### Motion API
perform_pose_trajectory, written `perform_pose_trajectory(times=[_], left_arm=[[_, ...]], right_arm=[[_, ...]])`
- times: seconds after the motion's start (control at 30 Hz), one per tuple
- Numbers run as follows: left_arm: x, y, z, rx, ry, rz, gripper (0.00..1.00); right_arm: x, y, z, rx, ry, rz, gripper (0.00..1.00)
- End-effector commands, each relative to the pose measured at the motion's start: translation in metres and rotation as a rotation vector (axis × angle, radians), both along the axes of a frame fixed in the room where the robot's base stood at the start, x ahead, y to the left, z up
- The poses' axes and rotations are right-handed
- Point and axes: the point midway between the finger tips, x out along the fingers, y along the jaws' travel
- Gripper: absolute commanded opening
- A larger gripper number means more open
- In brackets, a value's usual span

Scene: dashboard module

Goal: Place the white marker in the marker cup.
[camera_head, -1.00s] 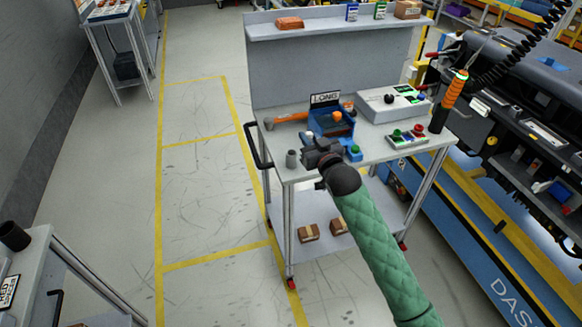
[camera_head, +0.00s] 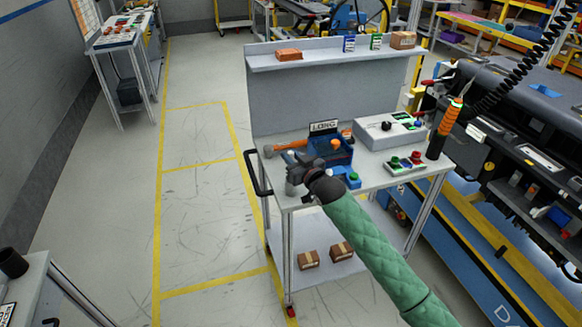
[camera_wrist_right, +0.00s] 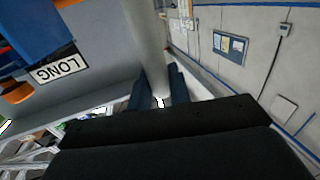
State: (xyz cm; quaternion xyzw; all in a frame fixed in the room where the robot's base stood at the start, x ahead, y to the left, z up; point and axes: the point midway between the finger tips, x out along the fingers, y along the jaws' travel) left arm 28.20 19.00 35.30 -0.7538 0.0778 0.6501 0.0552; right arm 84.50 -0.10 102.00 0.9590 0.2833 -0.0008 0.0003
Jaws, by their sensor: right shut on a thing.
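The white marker (camera_wrist_right: 148,45) is a pale cylinder between the two dark blue fingers of my right gripper (camera_wrist_right: 160,90) in the right wrist view. That gripper is shut on it. In the head view my right gripper (camera_head: 293,163) is at the front left corner of the grey cart, right above a small grey cup (camera_head: 291,188), which looks like the marker cup. The gripper partly covers the cup. I cannot tell from the head view whether the marker's lower end is inside the cup. My left gripper is not in view.
On the cart top (camera_head: 272,167) stand a blue bin (camera_head: 341,153) with a LONG sign (camera_head: 323,127), an orange-handled tool (camera_head: 287,147), a control box (camera_head: 388,130) and a button panel (camera_head: 405,163). A shelf (camera_head: 330,60) rises behind.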

Motion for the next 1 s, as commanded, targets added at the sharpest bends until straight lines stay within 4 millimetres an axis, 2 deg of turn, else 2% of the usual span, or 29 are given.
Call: perform_pose_trajectory(times=[0.4, 0.83, 0.87, 0.93, 1.0], left_arm=[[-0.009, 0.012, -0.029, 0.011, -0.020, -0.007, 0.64], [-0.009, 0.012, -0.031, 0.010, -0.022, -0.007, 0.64], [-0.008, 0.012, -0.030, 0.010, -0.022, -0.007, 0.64], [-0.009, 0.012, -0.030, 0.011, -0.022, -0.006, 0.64], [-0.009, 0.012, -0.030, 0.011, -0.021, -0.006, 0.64]], right_arm=[[-0.001, 0.000, -0.038, 0.001, 0.001, 0.001, 0.00], [-0.001, 0.000, -0.045, 0.001, -0.001, 0.001, 0.00], [-0.001, 0.000, -0.044, 0.001, -0.001, 0.001, 0.25], [-0.001, 0.000, -0.044, 0.001, -0.001, 0.001, 0.39], [-0.001, 0.000, -0.044, 0.001, -0.001, 0.001, 0.41]])
